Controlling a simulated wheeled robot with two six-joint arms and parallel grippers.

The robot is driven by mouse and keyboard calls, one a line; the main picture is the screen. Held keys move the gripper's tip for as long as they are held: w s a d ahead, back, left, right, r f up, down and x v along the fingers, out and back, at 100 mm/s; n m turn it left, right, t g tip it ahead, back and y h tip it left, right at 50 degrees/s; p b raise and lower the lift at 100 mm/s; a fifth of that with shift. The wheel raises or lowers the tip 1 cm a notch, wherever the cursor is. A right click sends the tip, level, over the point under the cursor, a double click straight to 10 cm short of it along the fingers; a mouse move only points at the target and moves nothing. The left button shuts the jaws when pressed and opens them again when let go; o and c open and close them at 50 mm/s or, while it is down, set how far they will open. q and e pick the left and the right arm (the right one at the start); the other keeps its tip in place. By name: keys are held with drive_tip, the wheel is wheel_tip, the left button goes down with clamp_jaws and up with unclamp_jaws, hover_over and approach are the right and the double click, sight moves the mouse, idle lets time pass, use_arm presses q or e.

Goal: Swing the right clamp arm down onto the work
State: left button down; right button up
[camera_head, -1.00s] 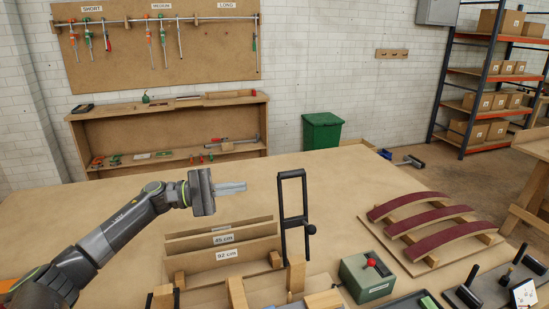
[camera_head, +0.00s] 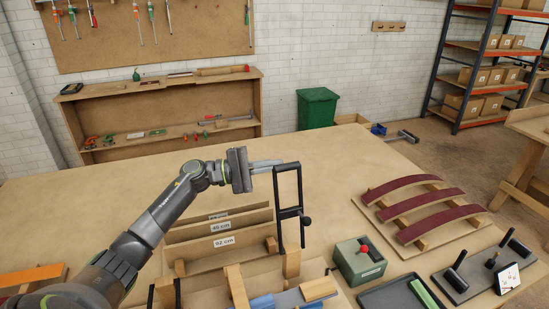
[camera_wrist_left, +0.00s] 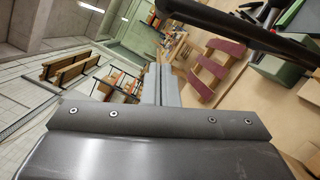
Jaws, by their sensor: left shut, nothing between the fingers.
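The right clamp arm is an upright black frame (camera_head: 277,205) with a round knob (camera_head: 305,220) on its right side. It stands raised above the work area in the head view. My left gripper (camera_head: 267,166) is shut and empty, its fingers pointing right at the frame's top end. The fingertips are at or very near the top bar; I cannot tell if they touch. In the left wrist view the closed fingers (camera_wrist_left: 160,84) show below a dark bar (camera_wrist_left: 235,30) of the frame. The work (camera_head: 263,302) is partly visible at the bottom edge, with blue and wooden pieces.
Labelled boards (camera_head: 222,242) stand left of the clamp. A green box with a red knob (camera_head: 360,262) is to its right. Curved red strips (camera_head: 430,213) lie on a rack beyond. A dark tray (camera_head: 385,296) is in front. The table's left rear is clear.

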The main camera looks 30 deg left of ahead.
use_arm(q)
drive_tip(key=s+d+p, duration=0.1)
drive_tip(key=s+d+r+p, duration=0.1)
drive_tip(key=shift+s+d+r, duration=0.2)
drive_tip(key=shift+s+r, duration=0.1)
use_arm(e)
wheel_tip(320, 180, up, 3)
drive_tip(key=shift+w+r, duration=0.15)
drive_tip(key=shift+a, duration=0.2)
